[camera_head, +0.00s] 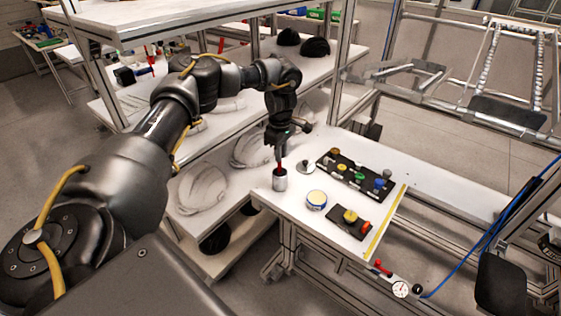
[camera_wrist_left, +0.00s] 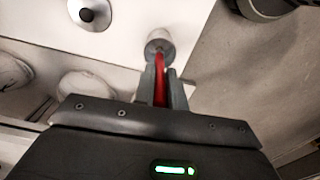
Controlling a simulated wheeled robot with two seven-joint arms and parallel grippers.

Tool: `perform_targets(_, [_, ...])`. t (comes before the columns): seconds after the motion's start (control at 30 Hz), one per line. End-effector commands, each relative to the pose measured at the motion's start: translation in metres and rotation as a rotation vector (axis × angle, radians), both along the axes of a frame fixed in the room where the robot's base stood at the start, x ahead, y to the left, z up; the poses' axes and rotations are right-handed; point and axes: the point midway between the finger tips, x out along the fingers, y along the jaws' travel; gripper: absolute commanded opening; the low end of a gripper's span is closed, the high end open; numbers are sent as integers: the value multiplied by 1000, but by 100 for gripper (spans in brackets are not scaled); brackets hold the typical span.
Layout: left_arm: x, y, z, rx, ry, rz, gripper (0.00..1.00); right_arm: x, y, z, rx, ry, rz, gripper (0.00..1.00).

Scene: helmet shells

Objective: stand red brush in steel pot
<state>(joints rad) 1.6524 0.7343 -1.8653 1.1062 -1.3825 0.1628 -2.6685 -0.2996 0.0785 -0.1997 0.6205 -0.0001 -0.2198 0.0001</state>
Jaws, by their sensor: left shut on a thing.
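The steel pot (camera_head: 279,182) stands near the left edge of the white table. It also shows in the left wrist view (camera_wrist_left: 160,41), just beyond my fingertips. The red brush (camera_head: 280,161) is held upright above the pot, with its lower end at or inside the pot's mouth. In the left wrist view the red brush (camera_wrist_left: 160,82) lies between the two fingers. My left gripper (camera_head: 278,150) is shut on the brush directly over the pot. Whether the brush touches the pot's bottom is hidden. My right gripper is not in view.
A round lid-like disc with a dark knob (camera_head: 306,167) lies right of the pot. A shelf with white helmet shells (camera_head: 202,188) is at left.

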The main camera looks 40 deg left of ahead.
Motion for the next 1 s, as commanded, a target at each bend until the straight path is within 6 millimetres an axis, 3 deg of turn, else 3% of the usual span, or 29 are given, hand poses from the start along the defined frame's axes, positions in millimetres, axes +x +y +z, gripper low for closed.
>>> perform_targets(0.17, [0, 0, -8, 1, 1, -1, 0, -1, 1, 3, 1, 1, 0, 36])
perform_targets(0.4, [0, 0, -37, 0, 1, -1, 0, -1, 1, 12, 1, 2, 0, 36])
perform_targets(0.77, [0, 0, -42, 0, 0, -1, 0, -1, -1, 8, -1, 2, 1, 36])
perform_targets(0.8, [0, -1, -41, 0, -1, -1, 17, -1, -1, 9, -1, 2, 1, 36])
perform_targets(0.93, [0, 0, -41, 0, -1, -1, 34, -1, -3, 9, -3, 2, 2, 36])
perform_targets(1.0, [0, 0, -41, 0, -1, -1, 34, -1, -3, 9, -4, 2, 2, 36])
